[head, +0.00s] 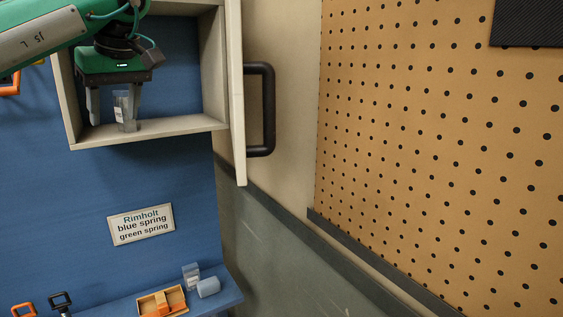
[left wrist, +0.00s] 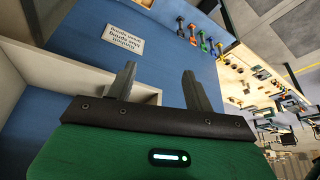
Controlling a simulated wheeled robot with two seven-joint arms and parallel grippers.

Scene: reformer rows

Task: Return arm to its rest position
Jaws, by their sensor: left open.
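My left arm (head: 40,40) comes in from the upper left in the head view. My left gripper (head: 113,116) is open, its fingers pointing down at the open wall cabinet (head: 170,131). A small clear container with a pale label (head: 122,112) stands upright on the cabinet floor, by the right-hand finger; I cannot tell whether they touch. In the left wrist view the gripper (left wrist: 158,82) has its two fingers wide apart with nothing between them. The cabinet's pale edge (left wrist: 85,72) lies beside the fingers there. My right gripper is not in view.
The cabinet door (head: 238,110) stands open with a black handle (head: 271,110). Below are a sign (head: 141,224) and a blue ledge (head: 225,292) with an orange-filled tray (head: 143,304) and a clear container (head: 191,277). A pegboard (head: 430,140) is at right.

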